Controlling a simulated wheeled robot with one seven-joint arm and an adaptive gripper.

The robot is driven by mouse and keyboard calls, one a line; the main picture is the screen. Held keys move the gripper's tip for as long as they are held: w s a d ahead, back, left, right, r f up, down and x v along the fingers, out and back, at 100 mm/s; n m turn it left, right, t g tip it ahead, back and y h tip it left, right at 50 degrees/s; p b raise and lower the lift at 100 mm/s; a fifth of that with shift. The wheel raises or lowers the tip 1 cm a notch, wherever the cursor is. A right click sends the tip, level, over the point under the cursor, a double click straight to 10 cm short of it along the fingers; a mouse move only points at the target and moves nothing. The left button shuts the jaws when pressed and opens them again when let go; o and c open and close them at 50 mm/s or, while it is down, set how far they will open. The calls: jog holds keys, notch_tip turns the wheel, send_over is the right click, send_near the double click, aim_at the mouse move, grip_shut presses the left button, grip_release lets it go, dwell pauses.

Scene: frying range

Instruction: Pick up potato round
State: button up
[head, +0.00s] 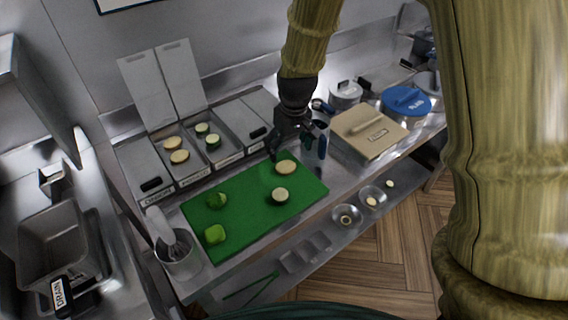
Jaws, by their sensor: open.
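A potato round (287,167), pale yellow with a tan edge, lies flat near the far right edge of the green board (245,219). A second pale round (280,194) lies nearer; its edge looks darker, and I cannot tell surely what it is. My gripper (297,148) is dark, open and empty. It hangs just behind the potato round, with one finger near the board's far edge. I cannot tell how high it is above the counter. Two more tan rounds (179,157) lie in an open bin behind the board.
Two green pieces (216,235) lie on the board's left. Green-edged rounds (213,141) lie in another open bin. A beige lidded box (367,134) and blue lid (407,101) stand right of my gripper. A metal pot (177,262) stands at front left. Small bowls (347,217) sit below.

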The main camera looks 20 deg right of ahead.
aim_at(286, 166)
jog(key=shift+s+f, duration=0.1)
jog(key=shift+f, duration=0.3)
jog(key=f, duration=0.1)
jog(key=w+f, duration=0.1)
jog(key=shift+f+p, duration=0.35)
jog(key=shift+s+f, duration=0.1)
jog(key=shift+f, duration=0.1)
jog(key=shift+w+f+p, duration=0.25)
jog(key=shift+f+p, duration=0.2)
jog(key=shift+f, duration=0.15)
jog(key=shift+w+f+p, duration=0.25)
jog(key=shift+f+p, duration=0.2)
jog(key=shift+f, duration=0.1)
jog(key=shift+w+f+p, duration=0.2)
jog(key=shift+f+p, duration=0.25)
jog(key=shift+f, duration=0.95)
jog(key=c, duration=0.9)
